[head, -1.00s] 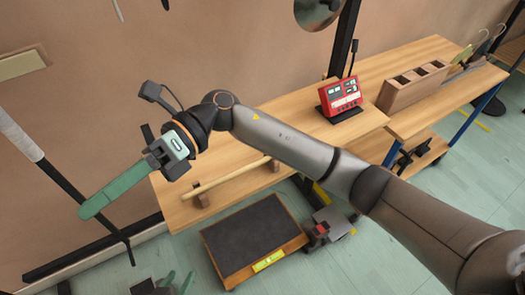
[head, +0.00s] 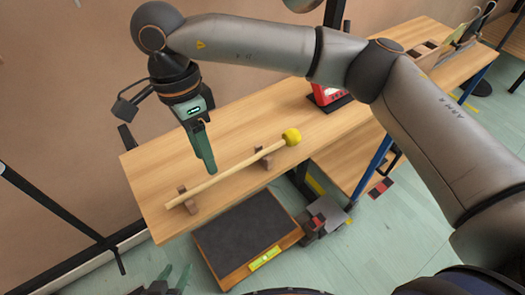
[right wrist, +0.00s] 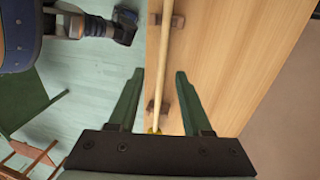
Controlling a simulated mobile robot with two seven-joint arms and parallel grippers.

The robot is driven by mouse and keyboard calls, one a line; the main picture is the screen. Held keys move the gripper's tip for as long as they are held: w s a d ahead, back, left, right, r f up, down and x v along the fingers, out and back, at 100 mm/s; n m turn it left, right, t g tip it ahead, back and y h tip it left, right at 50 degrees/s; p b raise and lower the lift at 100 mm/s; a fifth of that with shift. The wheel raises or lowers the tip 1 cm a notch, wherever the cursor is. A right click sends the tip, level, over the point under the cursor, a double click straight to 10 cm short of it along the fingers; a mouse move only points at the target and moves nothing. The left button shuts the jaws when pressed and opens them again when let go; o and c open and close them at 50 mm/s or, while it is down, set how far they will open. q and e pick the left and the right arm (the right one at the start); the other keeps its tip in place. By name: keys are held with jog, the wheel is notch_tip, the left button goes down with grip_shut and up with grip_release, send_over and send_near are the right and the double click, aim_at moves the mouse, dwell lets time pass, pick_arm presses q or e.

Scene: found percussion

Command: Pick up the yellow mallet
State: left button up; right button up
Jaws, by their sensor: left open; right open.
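The yellow mallet (head: 232,173) lies across two small brown wooden rests on the bench, with its pale handle to the left and its round yellow head (head: 291,138) at the right end. My right gripper (head: 209,170) points down over the bench beside and above the handle, open and empty. In the right wrist view the handle (right wrist: 166,50) runs between the spread fingers (right wrist: 160,74), and the yellow head is mostly hidden at the gripper's base. My left gripper (head: 174,277) is low at the bottom edge, open and away from the mallet.
The wooden bench (head: 160,170) is clear around the mallet. A red device (head: 326,94) stands farther right, partly hidden by my right arm. A dark pad in a wooden frame (head: 248,237) lies below the bench's front edge. Thin black stands are at left.

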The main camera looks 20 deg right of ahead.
aim_at(237, 168)
jog(key=f, duration=0.4)
jog(key=d+f, duration=0.1)
jog(key=f, duration=0.1)
jog(key=shift+s+f, duration=0.3)
jog(key=shift+s, duration=0.05)
grip_shut()
dwell(0.4)
